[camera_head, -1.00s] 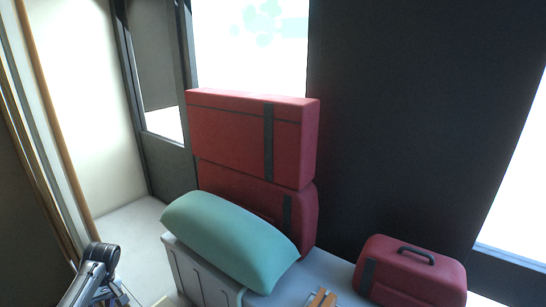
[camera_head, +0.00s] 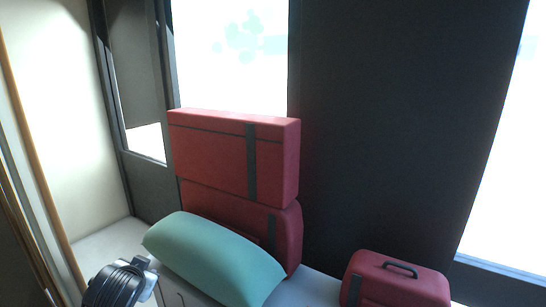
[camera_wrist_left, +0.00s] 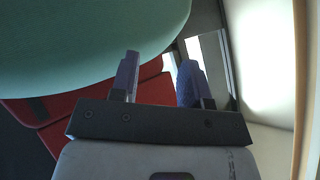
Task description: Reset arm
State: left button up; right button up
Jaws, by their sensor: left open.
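My left gripper (camera_wrist_left: 160,72) is open in the left wrist view, with two dark bluish fingers apart and nothing between them. A mint-green pillow (camera_wrist_left: 80,35) fills the upper left of that view, close to the fingers; I cannot tell whether they touch. In the head view, part of my left arm shows at the bottom left, left of the pillow (camera_head: 212,258). My right gripper is not in view.
Two red cases, an upper one (camera_head: 215,155) and a lower one (camera_head: 222,205), are stacked behind the pillow. A smaller red case (camera_head: 405,285) with a dark handle stands at the lower right. A dark wall (camera_head: 400,130) lies behind, between bright windows.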

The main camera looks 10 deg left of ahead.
pick_arm(q)
jog(key=s+d+f+m+t+h+p, duration=0.1)
jog(key=s+d+f+h, duration=0.15)
jog(key=s+d, duration=0.4)
jog(key=s+d+f+h+p, duration=0.1)
jog(key=s+d+f, duration=0.3)
jog(key=s, duration=0.5)
jog(key=s+d+f+g+p, duration=0.1)
jog(key=s+d+f+g, duration=0.1)
jog(key=s+f, duration=0.6)
jog(key=s+d+f+g+h+p, duration=0.1)
jog(key=s+f+g, duration=0.4)
jog(key=s, duration=1.1)
notch_tip(320, 180, down, 4)
jog(key=shift+s+d+r+n+p, duration=0.2)
jog(key=shift+s+d+n+p, duration=0.1)
jog(key=shift+d+p, duration=0.45)
